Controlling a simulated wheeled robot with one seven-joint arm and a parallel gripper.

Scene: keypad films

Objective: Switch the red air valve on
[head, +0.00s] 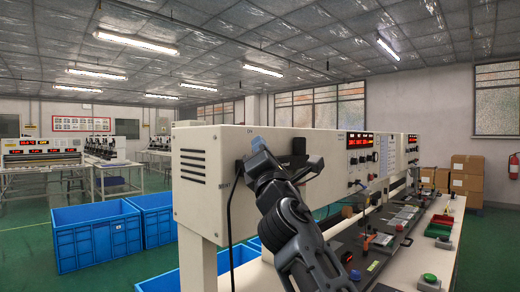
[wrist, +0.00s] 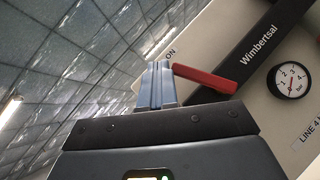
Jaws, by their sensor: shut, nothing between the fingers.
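The red air valve's lever (wrist: 207,78) shows in the wrist view, just right of my fingertips. It runs from beside them down to the right, toward a dark part of the panel. An "ON" mark (wrist: 168,55) is on the panel just above the fingertips. My gripper (wrist: 157,84) is shut and empty, with its blue-grey fingers together beside the lever's left end; I cannot tell whether they touch it. In the head view my gripper (head: 258,144) is at the left part of the cream console, and the lever cannot be made out there.
A round pressure gauge (wrist: 291,78) and a dark "Wimbertsal" plate (wrist: 268,40) are on the panel close by. The long cream console (head: 205,160) carries red displays (head: 360,140). A workbench (head: 440,225) with parts runs below it. Blue crates (head: 97,238) stand at left.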

